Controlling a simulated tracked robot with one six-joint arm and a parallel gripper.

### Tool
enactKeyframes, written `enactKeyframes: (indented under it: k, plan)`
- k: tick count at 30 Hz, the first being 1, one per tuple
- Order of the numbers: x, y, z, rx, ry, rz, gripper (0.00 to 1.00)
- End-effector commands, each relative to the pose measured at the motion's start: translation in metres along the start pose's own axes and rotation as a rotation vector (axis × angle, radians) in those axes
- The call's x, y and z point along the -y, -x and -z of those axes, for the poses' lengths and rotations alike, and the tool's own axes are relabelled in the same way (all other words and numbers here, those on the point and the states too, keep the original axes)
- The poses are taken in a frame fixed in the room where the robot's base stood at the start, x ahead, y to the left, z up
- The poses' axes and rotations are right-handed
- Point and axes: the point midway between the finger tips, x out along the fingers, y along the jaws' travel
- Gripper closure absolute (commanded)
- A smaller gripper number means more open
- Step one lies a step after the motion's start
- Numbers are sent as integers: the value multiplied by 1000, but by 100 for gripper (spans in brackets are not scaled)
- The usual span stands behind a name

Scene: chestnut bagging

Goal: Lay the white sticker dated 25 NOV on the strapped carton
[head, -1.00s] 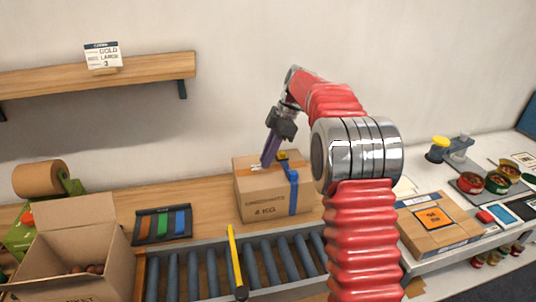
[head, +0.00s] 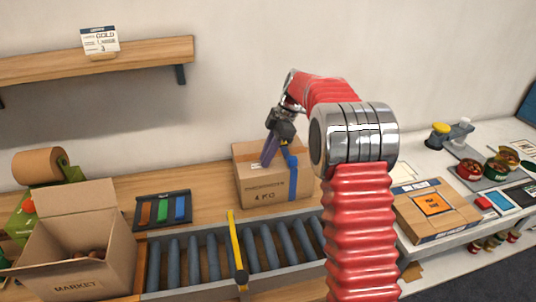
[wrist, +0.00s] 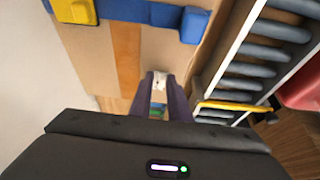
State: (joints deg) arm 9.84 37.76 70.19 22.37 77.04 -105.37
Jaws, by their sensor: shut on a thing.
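The strapped carton (head: 265,196) is a closed brown box marked 4 KG, standing on the wooden bench behind the rollers. A blue strap (head: 292,178) runs over its right part; the yellow buckle (wrist: 75,11) shows in the wrist view. My gripper (head: 268,163) points down at the carton's top. In the wrist view my gripper (wrist: 160,80) is shut on a small white piece (wrist: 160,77), probably the sticker. Its date cannot be read. It is over the carton's top, near the brown tape and an edge; whether it touches is unclear.
A roller conveyor (head: 190,294) with a yellow bar (head: 236,250) runs in front. An open carton (head: 78,285) stands left, beside a tray of coloured strips (head: 163,209). A flat carton with an orange label (head: 435,227) lies right.

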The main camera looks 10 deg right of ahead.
Motion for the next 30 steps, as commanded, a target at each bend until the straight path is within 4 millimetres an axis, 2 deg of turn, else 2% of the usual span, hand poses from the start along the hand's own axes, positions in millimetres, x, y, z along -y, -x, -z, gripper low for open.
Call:
enactKeyframes:
  k: [29,30]
  plan:
    - [3,2,0,0,0,0,100]
    - [3,2,0,0,0,0,83]
